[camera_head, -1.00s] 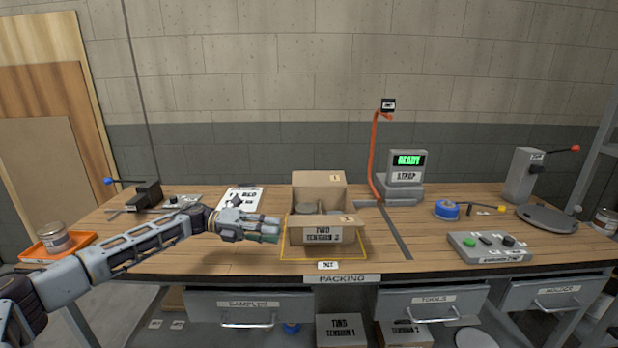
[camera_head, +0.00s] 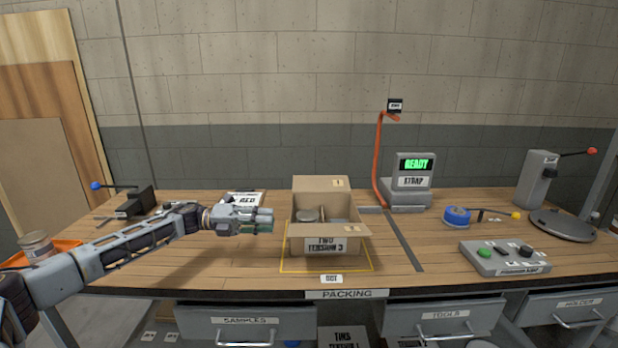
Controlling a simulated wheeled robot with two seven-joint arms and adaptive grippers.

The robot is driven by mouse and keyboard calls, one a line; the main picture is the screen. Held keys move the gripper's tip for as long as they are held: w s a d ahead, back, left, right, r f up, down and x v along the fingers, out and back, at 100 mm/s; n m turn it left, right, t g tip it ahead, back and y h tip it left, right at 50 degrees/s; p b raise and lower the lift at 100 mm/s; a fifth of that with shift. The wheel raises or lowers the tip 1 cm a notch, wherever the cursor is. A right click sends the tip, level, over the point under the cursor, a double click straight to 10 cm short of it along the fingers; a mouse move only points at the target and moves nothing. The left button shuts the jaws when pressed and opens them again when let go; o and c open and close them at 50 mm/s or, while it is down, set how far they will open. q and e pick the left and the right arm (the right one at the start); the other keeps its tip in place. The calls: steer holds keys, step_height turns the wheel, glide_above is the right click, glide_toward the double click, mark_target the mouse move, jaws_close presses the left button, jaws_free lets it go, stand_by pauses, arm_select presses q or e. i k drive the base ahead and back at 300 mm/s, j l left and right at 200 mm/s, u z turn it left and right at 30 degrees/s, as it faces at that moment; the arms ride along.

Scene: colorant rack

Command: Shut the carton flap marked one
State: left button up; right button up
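The open cardboard carton (camera_head: 314,246) stands inside a yellow outline on the bench, with a tin visible in it. Its rear flap marked 1 (camera_head: 318,184) stands upright. A front flap (camera_head: 348,231) with a small tag lies tilted low at the front edge, its mark too small to read. My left gripper (camera_head: 271,221) is left of the carton, apart from it, fingers pointing right. The fingers look close together, but I cannot tell if they are open or shut. My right gripper is out of view.
An orange post (camera_head: 379,155) and a strap machine (camera_head: 411,180) reading READY stand behind right of the carton. A button box (camera_head: 504,257) and a blue tape roll (camera_head: 456,216) lie farther right. A papered box (camera_head: 243,199) sits behind my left gripper.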

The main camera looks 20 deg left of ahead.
mark_target(300, 183)
steer(key=i+j, duration=0.65)
steer(key=i, duration=0.3)
